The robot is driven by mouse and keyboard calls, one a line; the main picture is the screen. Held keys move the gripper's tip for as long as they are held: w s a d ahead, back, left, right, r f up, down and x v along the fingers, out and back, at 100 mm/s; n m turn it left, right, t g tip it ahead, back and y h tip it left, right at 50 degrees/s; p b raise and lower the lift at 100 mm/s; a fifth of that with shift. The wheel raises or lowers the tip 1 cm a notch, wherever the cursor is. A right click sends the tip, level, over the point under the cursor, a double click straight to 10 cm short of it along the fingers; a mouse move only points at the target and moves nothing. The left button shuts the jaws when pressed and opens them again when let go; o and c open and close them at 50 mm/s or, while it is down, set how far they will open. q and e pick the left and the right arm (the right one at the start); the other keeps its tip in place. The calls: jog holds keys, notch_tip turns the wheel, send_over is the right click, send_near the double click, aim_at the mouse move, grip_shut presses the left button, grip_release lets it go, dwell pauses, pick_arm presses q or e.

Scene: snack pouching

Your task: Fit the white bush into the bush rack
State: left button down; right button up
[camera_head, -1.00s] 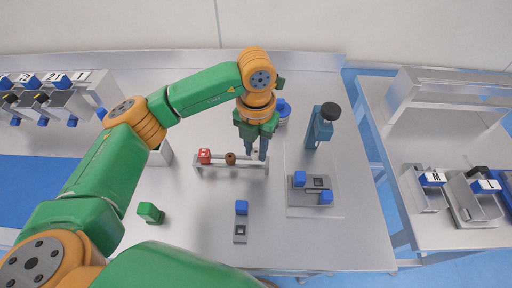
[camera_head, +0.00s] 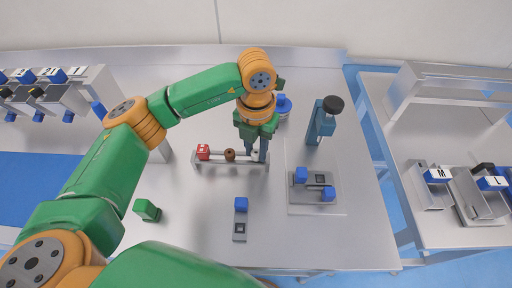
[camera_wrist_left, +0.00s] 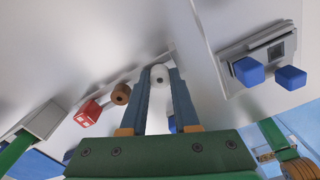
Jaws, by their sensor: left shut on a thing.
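The bush rack (camera_head: 230,165) is a low grey metal stand in the middle of the table. My left gripper (camera_head: 256,155) points down at the rack's right end. In the left wrist view its fingertips (camera_wrist_left: 160,78) are shut on the white bush (camera_wrist_left: 160,70), a short round piece with a dark central hole. The brown bush (camera_wrist_left: 121,94) and red block (camera_wrist_left: 88,113) are left of it there. Whether the white bush touches the rack is hidden by the fingers. My right gripper is out of view.
A fixture plate (camera_head: 316,205) with blue-knobbed parts lies right of the rack. A blue press with a black knob (camera_head: 325,120) stands behind it.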

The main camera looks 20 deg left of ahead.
aim_at(256, 152)
pick_arm(q)
jog(key=shift+f, duration=0.2)
jog(key=c, duration=0.6)
grip_release()
notch_tip(256, 152, up, 7)
jog(key=shift+r+b, duration=0.1)
jog(key=shift+b, duration=0.55)
